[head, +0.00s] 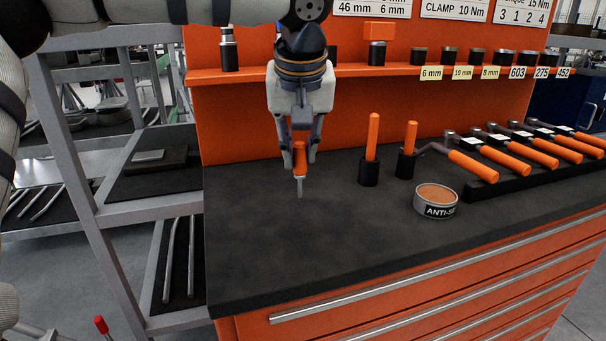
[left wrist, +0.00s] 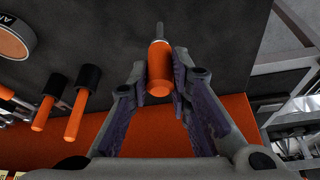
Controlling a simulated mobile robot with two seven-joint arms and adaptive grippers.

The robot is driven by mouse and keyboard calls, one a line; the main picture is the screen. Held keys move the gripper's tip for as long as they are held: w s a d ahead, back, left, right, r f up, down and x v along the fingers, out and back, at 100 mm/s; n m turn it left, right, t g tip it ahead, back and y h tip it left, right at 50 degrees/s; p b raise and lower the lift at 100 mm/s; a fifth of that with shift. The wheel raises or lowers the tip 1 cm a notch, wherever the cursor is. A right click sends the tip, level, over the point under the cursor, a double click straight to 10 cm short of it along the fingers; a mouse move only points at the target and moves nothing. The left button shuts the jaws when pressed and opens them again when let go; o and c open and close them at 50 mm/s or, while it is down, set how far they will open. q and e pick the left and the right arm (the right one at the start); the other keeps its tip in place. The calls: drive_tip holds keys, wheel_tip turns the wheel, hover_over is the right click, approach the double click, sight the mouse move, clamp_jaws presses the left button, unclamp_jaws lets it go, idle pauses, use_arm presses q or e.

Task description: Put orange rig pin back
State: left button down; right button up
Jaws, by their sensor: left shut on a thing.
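My left gripper (head: 299,160) is shut on the orange rig pin (head: 300,157) and points down over the left part of the dark bench top. The pin has an orange handle between the fingers and a thin grey metal tip hanging downward. It also shows in the left wrist view (left wrist: 158,70), upright between my left fingers (left wrist: 157,85), with its grey shaft toward the bench. The tip looks close to the bench top; I cannot tell whether it touches. My right gripper is not in view.
Two black holders with orange handles (head: 373,135) (head: 411,138) stand right of the gripper. An anti-seize tin (head: 436,210) sits in front of them. Several orange-handled wrenches (head: 473,165) lie in a rack at the right. The front left bench top (head: 260,250) is clear.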

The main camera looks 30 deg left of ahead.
use_arm(q)
drive_tip(key=shift+w+a+f, duration=0.1)
drive_tip(key=shift+w+f, duration=0.5)
drive_tip(key=shift+f, duration=0.15)
drive_tip(key=shift+w+f, duration=0.15)
drive_tip(key=shift+f, duration=0.75)
drive_tip(key=shift+w+f, duration=0.15)
drive_tip(key=shift+f, duration=0.75)
drive_tip(key=shift+f, duration=0.1)
drive_tip(key=c, duration=1.5)
unclamp_jaws()
drive_tip(key=shift+f, duration=0.1)
drive_tip(key=shift+o, duration=0.2)
